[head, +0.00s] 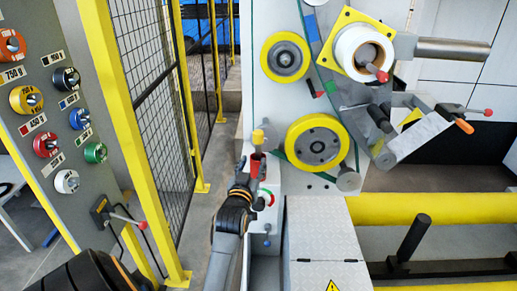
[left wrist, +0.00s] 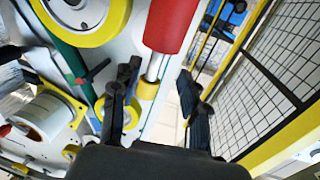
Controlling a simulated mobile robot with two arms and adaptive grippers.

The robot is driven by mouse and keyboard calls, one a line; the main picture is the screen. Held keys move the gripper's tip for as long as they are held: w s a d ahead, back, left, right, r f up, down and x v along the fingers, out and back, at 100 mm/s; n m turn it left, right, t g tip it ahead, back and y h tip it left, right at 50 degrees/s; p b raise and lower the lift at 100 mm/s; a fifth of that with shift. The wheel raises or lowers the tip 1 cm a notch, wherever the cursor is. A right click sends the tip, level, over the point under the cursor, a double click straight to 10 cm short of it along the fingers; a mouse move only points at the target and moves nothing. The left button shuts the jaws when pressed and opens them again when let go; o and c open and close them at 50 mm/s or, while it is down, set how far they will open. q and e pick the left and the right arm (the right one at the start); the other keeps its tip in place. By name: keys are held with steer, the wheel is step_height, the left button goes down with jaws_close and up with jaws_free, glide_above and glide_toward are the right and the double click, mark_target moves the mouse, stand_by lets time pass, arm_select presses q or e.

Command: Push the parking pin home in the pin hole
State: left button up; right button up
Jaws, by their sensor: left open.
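A part with a red cylinder (head: 257,161), a bare steel shaft and a yellow piece (head: 258,136) stands by the machine's left edge; I take it for the parking pin. In the left wrist view the red cylinder (left wrist: 172,24) is at the top, with the steel shaft (left wrist: 155,67) running down to the yellow piece (left wrist: 147,89). My left gripper (head: 248,168) is open beside it, and in the left wrist view the fingers (left wrist: 158,75) appear on either side of the shaft. Contact cannot be told. I cannot make out the pin hole. My right gripper is not in view.
Yellow-rimmed rollers (head: 313,143) and a white film roll (head: 362,52) are on the machine to the right. A mesh fence (head: 150,80) with yellow posts stands left.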

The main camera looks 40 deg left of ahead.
mark_target(258, 152)
arm_select(q)
steer(key=shift+w+a+r+p, duration=0.2)
steer(key=shift+w+a, duration=0.15)
steer(key=shift+w, duration=0.3)
steer(key=shift+w+a+r+p, duration=0.2)
steer(key=shift+w+a, duration=0.15)
steer(key=shift+w, duration=0.25)
steer(key=p+x, duration=0.1)
steer(key=x, duration=0.2)
steer(key=shift+w, duration=0.3)
steer(key=shift+w+a+f, duration=0.15)
steer(key=shift+w+a, duration=0.05)
steer(key=shift+w, duration=0.05)
steer(key=shift+s, duration=0.1)
jaws_close()
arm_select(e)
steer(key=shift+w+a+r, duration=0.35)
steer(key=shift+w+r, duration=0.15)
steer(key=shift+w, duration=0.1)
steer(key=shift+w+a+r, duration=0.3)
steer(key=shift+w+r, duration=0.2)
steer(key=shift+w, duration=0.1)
